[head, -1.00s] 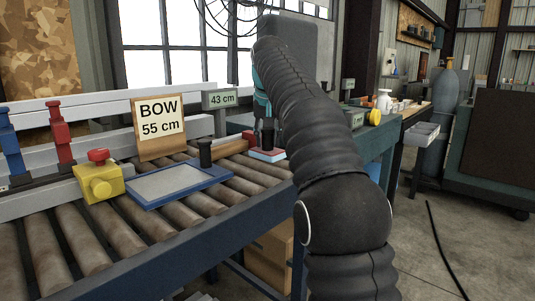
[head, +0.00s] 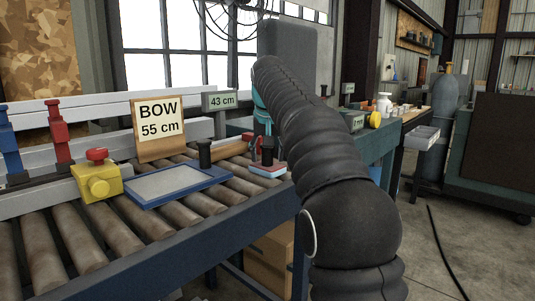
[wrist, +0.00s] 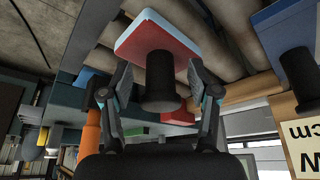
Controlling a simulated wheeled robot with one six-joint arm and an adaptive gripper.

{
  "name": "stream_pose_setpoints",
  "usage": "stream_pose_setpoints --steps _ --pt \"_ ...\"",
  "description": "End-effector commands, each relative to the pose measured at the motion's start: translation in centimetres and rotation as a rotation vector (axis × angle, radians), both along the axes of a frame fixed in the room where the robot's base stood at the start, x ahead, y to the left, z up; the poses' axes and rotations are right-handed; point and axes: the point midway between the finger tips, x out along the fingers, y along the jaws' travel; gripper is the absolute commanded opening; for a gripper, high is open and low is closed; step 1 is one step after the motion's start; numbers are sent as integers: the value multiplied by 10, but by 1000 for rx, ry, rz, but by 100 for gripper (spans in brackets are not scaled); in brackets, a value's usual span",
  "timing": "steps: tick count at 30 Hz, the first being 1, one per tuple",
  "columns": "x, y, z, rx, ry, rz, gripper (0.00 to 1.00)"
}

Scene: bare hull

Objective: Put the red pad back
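The red pad (head: 268,170) has a red top, a pale blue edge and a black knob standing up from it. It is at the far right end of the roller conveyor, by the blue side rail. In the wrist view the pad (wrist: 160,45) shows above the rollers, with its knob pointing toward my camera. My gripper (wrist: 160,72) is open, with one finger on each side of the knob and a visible gap on both sides. In the head view my black arm hides most of the gripper. Whether the pad rests fully on the rollers cannot be told.
A blue-framed tray (head: 178,186) with a grey panel and black knob lies left of the pad. A yellow box (head: 96,183) with a red button, a BOW 55 cm sign (head: 159,125) and a 43 cm sign (head: 219,101) stand nearby. Front rollers are bare.

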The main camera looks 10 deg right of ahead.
Motion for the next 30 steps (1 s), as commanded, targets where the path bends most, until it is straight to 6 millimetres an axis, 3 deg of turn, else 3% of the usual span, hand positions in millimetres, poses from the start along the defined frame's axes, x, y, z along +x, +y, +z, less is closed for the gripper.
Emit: stream_pose_setpoints --steps 10,24,30 --pt "-3 1 12 0 0 0 60" --pt "-37 7 98 -1 -2 1 60" --pt "-43 8 108 0 0 0 60"
